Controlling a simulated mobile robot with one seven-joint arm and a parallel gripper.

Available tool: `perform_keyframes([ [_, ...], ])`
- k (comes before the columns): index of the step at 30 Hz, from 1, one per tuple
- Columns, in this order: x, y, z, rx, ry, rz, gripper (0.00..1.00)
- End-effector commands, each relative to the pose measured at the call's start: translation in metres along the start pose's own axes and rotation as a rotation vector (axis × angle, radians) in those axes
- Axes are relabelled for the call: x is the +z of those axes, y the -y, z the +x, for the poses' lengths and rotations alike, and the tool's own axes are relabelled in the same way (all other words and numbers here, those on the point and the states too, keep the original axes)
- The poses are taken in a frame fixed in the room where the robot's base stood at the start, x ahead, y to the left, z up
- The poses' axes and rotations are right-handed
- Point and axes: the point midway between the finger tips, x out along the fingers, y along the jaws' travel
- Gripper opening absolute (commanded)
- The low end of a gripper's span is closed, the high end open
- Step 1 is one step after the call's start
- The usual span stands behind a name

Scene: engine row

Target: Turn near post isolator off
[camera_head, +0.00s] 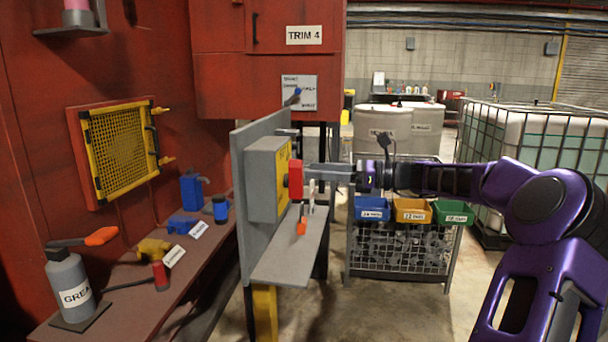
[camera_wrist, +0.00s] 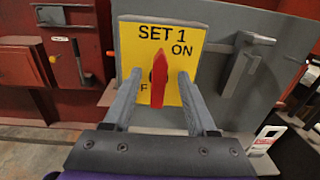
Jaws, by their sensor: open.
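The isolator is a grey box with a yellow face plate (camera_wrist: 213,52), marked SET 1, ON and a partly hidden second label showing an F. Its red handle (camera_wrist: 158,84) stands nearly upright on the plate. In the head view the red handle (camera_head: 295,180) sticks out from the grey box (camera_head: 262,180) on a grey post panel (camera_head: 240,160). My gripper (camera_wrist: 158,80) is open, one finger on each side of the handle. I cannot tell whether the fingers touch it. In the head view my gripper (camera_head: 312,175) reaches the handle from the right.
A small shelf (camera_head: 290,258) juts out below the box, with an orange-handled item (camera_head: 301,227) above it. A grey lever (camera_wrist: 240,65) is right of the plate. A rack with coloured bins (camera_head: 413,210) stands behind my gripper. A bench (camera_head: 130,300) with tools is at left.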

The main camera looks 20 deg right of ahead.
Motion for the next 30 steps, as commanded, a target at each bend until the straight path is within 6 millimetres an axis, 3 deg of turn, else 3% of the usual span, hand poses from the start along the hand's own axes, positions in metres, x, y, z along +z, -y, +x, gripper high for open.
perform_keyframes([
  [3, -0.001, 0.0, 0.02, 0.002, 0.0, 0.001, 0.57],
  [7, -0.001, 0.0, 0.032, 0.0, 0.0, 0.0, 0.57],
  [18, 0.0, 0.0, 0.038, 0.0, 0.0, 0.001, 0.57],
  [28, 0.0, 0.0, 0.038, 0.0, -0.001, 0.001, 0.0],
  [30, 0.0, 0.0, 0.038, 0.0, -0.001, 0.001, 0.0],
])
